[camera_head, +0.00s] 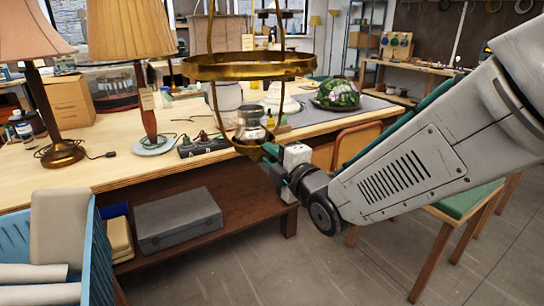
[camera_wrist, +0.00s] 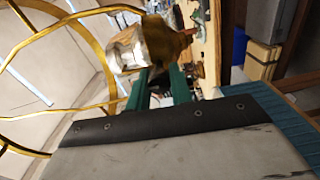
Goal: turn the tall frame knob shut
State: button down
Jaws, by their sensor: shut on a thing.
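The tall brass frame (camera_head: 250,68) hangs over the front edge of the workbench, with a wide ring and a silvery fitting (camera_head: 250,125) low in its middle. In the wrist view the brass frame (camera_wrist: 62,22) curves at the left, and the fitting (camera_wrist: 128,48) is close ahead. My gripper (camera_head: 270,158) reaches from the right to the bottom of the frame. Its green fingers (camera_wrist: 160,78) are shut at the underside of the fitting, around the knob. The knob itself is mostly hidden by the fingers and fitting, so its turn angle cannot be told.
Two lamps with shades (camera_head: 130,32) stand on the bench (camera_head: 105,165) at left. A power strip (camera_head: 202,146) lies behind the frame. A grey case (camera_head: 178,220) is on the lower shelf. A blue crate (camera_head: 98,250) is at front left, and a green-seated chair (camera_head: 470,205) is behind my arm.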

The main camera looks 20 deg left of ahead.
jog(key=shift+n, duration=0.5)
jog(key=c, duration=1.3)
grip_release()
jog(key=shift+o, duration=0.2)
jog(key=shift+d, duration=0.1)
jog(key=v, duration=0.7)
jog(key=shift+s+d, duration=0.2)
jog(key=shift+s, duration=0.05)
jog(key=shift+f, duration=0.1)
